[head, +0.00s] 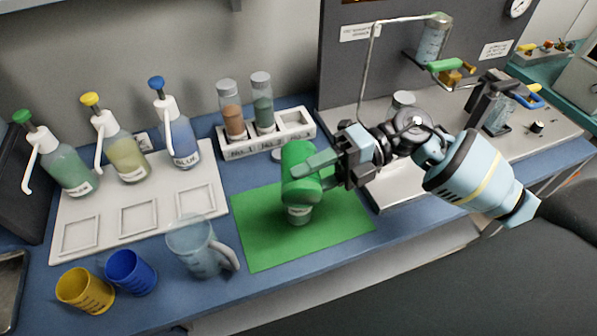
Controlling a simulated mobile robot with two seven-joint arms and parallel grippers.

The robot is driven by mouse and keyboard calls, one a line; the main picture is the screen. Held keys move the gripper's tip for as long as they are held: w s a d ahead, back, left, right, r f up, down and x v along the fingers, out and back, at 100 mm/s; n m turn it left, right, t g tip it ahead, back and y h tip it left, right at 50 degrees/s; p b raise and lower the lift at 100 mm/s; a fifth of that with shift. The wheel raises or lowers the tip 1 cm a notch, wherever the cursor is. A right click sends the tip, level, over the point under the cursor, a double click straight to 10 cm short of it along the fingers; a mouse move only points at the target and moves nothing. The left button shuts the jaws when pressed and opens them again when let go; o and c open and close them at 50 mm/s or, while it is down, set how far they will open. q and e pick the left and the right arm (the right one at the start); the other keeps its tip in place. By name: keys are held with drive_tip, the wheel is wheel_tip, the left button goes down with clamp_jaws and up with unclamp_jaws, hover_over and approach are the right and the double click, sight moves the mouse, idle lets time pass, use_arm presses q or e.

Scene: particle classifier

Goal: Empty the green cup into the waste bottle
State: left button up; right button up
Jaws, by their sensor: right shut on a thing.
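My right gripper (312,178) comes in from the right and is shut on the green cup (297,155). The cup is above the green mat (262,235). Just below the cup, a small labelled clear vessel (298,214) shows on the mat; the cup and fingers hide its upper part. I cannot tell for sure whether this is the waste bottle, whether the cup touches it, or whether anything flows from the cup. My left gripper is not in view.
A clear jug (195,250) stands left of the mat, with yellow (84,290) and blue (131,272) cups beyond it. Pump bottles (122,155) line a white tray (150,190). A white rack (265,137) holds two vials behind. Lab apparatus (430,60) stands at right.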

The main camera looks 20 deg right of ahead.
sight(305, 156)
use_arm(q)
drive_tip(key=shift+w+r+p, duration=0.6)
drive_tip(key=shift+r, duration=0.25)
use_arm(e)
drive_tip(key=shift+w+d+r+m+y, duration=0.1)
drive_tip(key=shift+w+r+m+y, duration=0.25)
drive_tip(key=shift+m, duration=0.3)
drive_tip(key=shift+w+r+m+y, duration=0.1)
drive_tip(key=shift+r+m+y, duration=0.15)
drive_tip(key=shift+r+m, duration=0.3)
idle(2.0)
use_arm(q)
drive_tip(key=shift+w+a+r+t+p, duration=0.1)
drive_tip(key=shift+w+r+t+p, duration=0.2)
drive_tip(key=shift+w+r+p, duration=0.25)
use_arm(e)
drive_tip(key=shift+w+d+r+m+g+y, duration=0.15)
drive_tip(key=shift+w+r+m+y, duration=0.2)
drive_tip(key=shift+m, duration=0.55)
drive_tip(key=shift+w+d+r+m+g+y, duration=0.15)
drive_tip(key=shift+w+r+m+y, duration=0.2)
drive_tip(key=shift+m, duration=0.55)
idle(1.6)
